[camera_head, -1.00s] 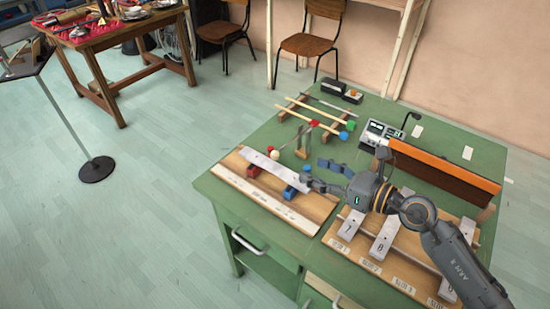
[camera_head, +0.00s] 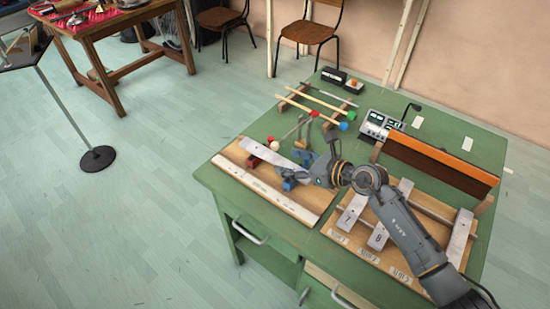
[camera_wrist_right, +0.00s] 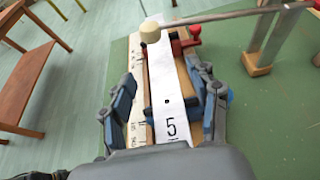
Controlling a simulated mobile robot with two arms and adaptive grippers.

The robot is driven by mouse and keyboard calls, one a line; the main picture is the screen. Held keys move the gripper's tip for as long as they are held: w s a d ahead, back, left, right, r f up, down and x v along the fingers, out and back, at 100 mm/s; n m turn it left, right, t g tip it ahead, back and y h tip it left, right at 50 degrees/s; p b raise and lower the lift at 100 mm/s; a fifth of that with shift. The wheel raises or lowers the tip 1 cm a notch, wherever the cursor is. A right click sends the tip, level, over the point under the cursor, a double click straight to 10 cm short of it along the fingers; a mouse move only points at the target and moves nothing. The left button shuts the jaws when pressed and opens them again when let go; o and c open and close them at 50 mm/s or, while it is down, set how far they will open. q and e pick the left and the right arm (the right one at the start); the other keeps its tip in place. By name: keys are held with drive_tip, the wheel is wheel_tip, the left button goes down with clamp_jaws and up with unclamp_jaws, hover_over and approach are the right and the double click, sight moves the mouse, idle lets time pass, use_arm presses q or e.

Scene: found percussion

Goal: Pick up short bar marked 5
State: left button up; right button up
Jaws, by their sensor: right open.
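The short bar marked 5 is a flat pale metal bar (camera_head: 266,152) on a wooden board (camera_head: 232,152) at the table's left. The right wrist view shows it lengthwise, with the black 5 near my gripper (camera_wrist_right: 171,98). My right gripper (camera_head: 297,166) is open at the bar's near right end. In the wrist view its blue-padded fingers (camera_wrist_right: 166,106) stand on either side of the bar with gaps; I cannot tell exact height. The gripper hides part of the bar in the head view. My left gripper is not in view.
A mallet with a cream head (camera_wrist_right: 150,31) crosses over the bar's far end. Bars marked 7 (camera_head: 351,213) and 8 (camera_head: 378,235) lie on a slotted board at right. Mallets on a wooden rack (camera_head: 318,105) and an orange-topped box (camera_head: 443,158) stand behind.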

sight(275, 158)
drive_tip(key=x, duration=0.3)
drive_tip(key=shift+w+a+f, duration=0.15)
drive_tip(key=shift+w+a, duration=0.05)
clamp_jaws()
drive_tip(key=shift+r, duration=0.2)
